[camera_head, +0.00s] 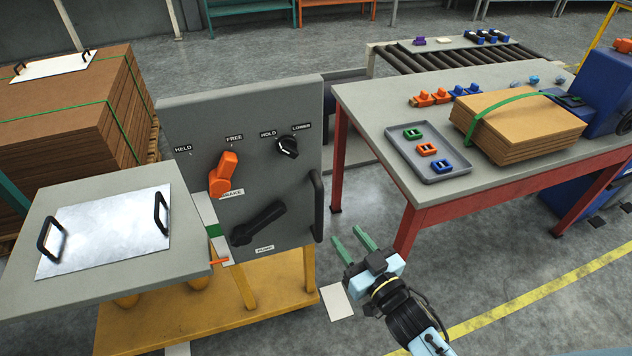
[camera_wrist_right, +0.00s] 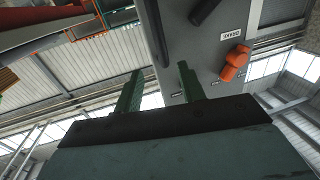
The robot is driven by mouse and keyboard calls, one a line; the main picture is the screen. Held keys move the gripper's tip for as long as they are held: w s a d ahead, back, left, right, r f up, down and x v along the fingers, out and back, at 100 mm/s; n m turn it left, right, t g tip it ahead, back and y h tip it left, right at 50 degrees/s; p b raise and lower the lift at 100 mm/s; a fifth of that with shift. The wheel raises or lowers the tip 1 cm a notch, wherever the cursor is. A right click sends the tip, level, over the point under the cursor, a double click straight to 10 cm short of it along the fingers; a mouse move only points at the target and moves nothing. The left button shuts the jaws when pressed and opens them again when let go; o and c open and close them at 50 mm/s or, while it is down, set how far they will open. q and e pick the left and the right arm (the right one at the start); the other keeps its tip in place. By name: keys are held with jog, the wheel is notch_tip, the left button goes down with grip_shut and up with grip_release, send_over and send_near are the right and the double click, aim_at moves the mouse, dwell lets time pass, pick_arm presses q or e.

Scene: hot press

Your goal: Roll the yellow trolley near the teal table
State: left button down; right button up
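The yellow trolley (camera_head: 245,309) stands at the left centre, with a grey lift table (camera_head: 100,270) and an upright grey panel (camera_head: 275,115). The panel has an orange brake lever (camera_head: 223,174) tilted toward FREE, a black knob (camera_head: 287,147), a black pump lever (camera_head: 258,223) and a black handle (camera_head: 317,205) on its right edge. My right gripper (camera_head: 348,237), with green fingers, is open and empty, just right of and below the handle. The panel and brake lever (camera_wrist_right: 236,62) also show in the right wrist view. My left gripper is out of view. A teal table (camera_head: 250,6) is partly visible at the back.
A red-legged table (camera_head: 375,100) with a grey tray (camera_head: 400,152) and strapped boards stands close to the right. A strapped stack of brown boards (camera_head: 60,105) is at the left. A roller conveyor (camera_head: 455,52) lies behind. Floor is clear at the lower right, around a yellow line.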

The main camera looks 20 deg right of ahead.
aim_at(322, 204)
jog(key=b+x, duration=0.1)
jog(key=x, duration=1.2)
jog(key=shift+a+f+b, duration=0.1)
jog(key=shift+b, duration=0.25)
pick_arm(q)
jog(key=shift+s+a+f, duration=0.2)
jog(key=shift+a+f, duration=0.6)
pick_arm(e)
grip_shut()
